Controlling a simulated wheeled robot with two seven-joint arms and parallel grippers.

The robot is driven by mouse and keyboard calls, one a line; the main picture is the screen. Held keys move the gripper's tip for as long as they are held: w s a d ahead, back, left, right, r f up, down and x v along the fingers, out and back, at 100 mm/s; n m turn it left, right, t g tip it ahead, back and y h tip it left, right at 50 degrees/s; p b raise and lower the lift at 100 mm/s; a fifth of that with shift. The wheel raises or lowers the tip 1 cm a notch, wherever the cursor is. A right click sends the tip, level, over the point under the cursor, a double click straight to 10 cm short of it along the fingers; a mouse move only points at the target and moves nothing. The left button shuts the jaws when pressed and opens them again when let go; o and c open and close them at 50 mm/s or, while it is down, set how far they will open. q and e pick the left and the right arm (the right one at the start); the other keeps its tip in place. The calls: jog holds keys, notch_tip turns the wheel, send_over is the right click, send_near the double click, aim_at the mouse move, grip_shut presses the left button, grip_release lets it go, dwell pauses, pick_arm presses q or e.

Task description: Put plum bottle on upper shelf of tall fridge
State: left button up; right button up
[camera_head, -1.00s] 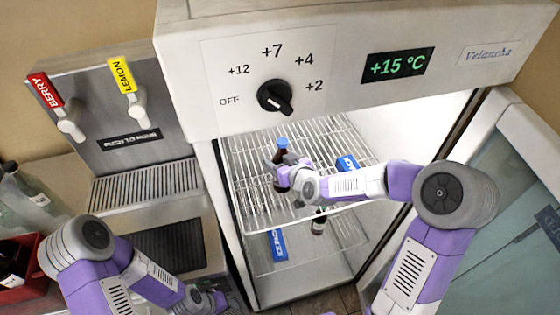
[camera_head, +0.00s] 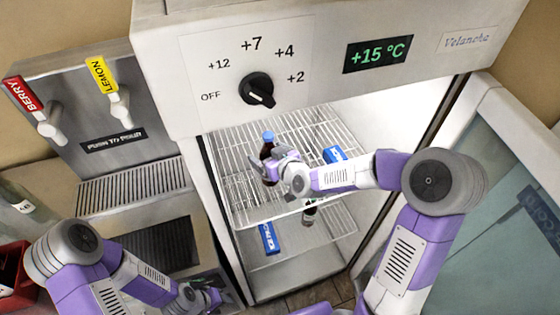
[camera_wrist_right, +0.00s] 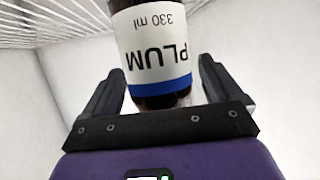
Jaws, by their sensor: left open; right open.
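The plum bottle (camera_head: 267,146) is dark with a blue cap and stands on the upper wire shelf (camera_head: 236,192) of the tall fridge (camera_head: 190,125). In the right wrist view its white PLUM label (camera_wrist_right: 153,45) lies between the fingers of my right gripper (camera_wrist_right: 160,90), which is open around it, with a gap visible at least on the left. The right gripper also shows in the head view (camera_head: 270,170), partly covering the bottle. My left gripper (camera_head: 210,297) is open at the bottom, low beside the fridge and away from the bottle.
A blue box (camera_head: 335,155) is on the upper shelf. Another blue box (camera_head: 269,238) and a dark bottle (camera_head: 309,214) are on the lower shelf. The open fridge door (camera_head: 490,190) is at right; a drink dispenser (camera_head: 120,130) and red crate (camera_head: 20,285) are at left.

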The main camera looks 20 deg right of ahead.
jog(key=p+v, duration=0.1)
jog(key=v, duration=1)
jog(key=shift+p, duration=0.35)
jog(key=shift+s, duration=0.1)
